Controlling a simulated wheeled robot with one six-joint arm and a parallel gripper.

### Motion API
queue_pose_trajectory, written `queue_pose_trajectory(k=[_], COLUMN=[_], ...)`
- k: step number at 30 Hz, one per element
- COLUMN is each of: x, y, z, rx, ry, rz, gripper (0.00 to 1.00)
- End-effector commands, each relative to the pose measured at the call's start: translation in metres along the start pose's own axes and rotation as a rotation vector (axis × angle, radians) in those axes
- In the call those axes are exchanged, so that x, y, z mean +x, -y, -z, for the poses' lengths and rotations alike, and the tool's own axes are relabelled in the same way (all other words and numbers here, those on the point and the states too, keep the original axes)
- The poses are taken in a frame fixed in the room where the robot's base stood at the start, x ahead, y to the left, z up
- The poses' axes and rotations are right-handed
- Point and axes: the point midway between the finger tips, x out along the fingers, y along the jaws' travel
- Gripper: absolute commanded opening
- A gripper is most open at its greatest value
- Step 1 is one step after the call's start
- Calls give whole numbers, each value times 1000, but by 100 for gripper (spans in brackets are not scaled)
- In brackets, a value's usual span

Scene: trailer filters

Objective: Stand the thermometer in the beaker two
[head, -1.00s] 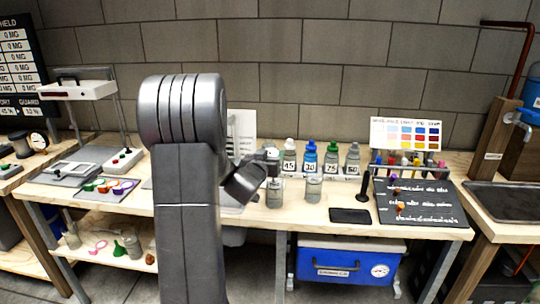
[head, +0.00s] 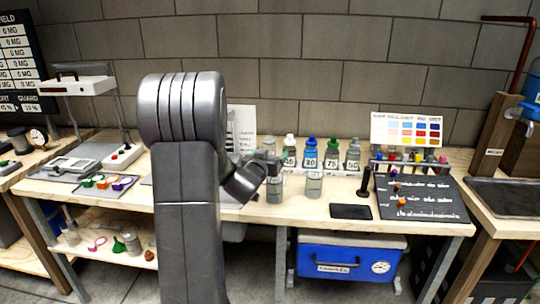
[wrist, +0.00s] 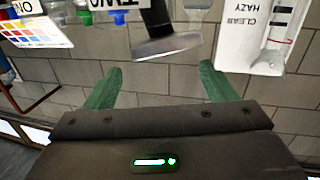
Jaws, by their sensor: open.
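Two clear beakers stand on the bench: a left beaker (head: 275,189) and a right beaker (head: 314,186). I cannot read which is beaker two. I cannot make out the thermometer for certain in either view. My gripper (head: 270,165) is above and behind the left beaker in the head view, partly hidden by my arm. In the wrist view its green fingers are spread apart (wrist: 155,72), with nothing clearly held between them. A dark piece with a flat end (wrist: 165,45) shows beyond the fingers; I cannot tell what it is.
Capped bottles, including a blue one (head: 310,155), stand behind the beakers. A black upright post (head: 364,183), dark pad (head: 351,212) and black board (head: 425,200) lie to the right. A colour chart (head: 406,130) stands behind. Bare wood (head: 295,215) lies in front of the beakers.

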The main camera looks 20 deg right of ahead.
Motion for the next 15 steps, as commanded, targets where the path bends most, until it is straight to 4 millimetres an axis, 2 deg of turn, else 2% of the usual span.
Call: queue_pose_trajectory(k=[5, 15], x=[-20, -96], y=[1, 1], z=[0, 0], rx=[0, 1], ry=[0, 0], rz=[2, 3], gripper=[78, 78])
